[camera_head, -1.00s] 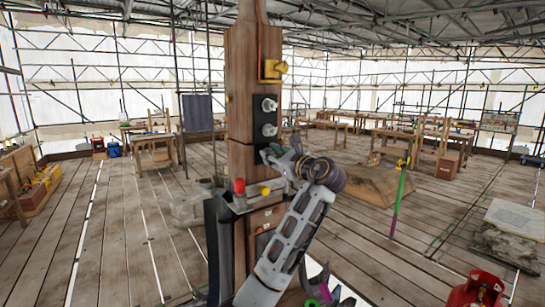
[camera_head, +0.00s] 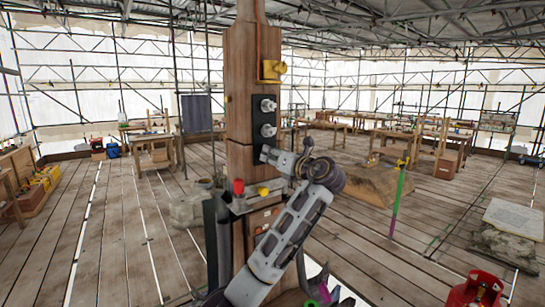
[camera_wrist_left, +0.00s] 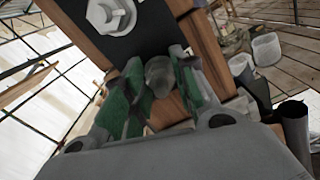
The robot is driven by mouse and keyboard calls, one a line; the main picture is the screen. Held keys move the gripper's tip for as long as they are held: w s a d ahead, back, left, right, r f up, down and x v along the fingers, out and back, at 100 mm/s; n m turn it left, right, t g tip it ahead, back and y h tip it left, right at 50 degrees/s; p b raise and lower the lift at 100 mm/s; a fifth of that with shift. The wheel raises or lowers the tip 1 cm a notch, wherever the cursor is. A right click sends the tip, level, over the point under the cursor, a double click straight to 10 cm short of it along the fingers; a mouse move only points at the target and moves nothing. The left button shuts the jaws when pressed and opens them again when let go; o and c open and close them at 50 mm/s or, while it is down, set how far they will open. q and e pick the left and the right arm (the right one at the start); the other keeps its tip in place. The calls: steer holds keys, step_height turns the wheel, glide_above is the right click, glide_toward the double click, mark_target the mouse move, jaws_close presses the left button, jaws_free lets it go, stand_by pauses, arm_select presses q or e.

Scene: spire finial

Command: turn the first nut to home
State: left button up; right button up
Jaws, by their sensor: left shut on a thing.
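A wooden post (camera_head: 240,70) stands upright with a black plate (camera_head: 257,120) on its face. Two pale metal nuts sit on the plate, an upper nut (camera_head: 268,105) and a lower nut (camera_head: 268,130). My left gripper (camera_head: 266,154) is at the post just below the lower nut. In the left wrist view its green-padded fingers (camera_wrist_left: 156,88) are closed around a grey rounded piece (camera_wrist_left: 158,75), which looks like another nut; the fingers hide its sides. A nut on its washer (camera_wrist_left: 112,14) shows on the plate above, apart from the fingers. My right gripper is not in view.
A yellow fitting (camera_head: 272,70) juts from the post above the plate. A small ledge with a red knob (camera_head: 238,187) and a yellow knob (camera_head: 263,191) is below the gripper. A red gas bottle (camera_head: 477,290) stands at bottom right. Open plank floor lies around.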

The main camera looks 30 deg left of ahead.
arm_select(q)
steer(key=shift+f+m, duration=0.25)
steer(key=shift+m, duration=0.35)
steer(key=o, duration=0.9)
steer(key=shift+c, duration=0.2)
steer(key=shift+o, duration=0.8)
steer(key=shift+r, duration=0.15)
steer(key=shift+d, duration=0.15)
steer(key=v, duration=1.1)
steer(key=shift+s+d, duration=0.2)
steer(key=shift+d, duration=0.15)
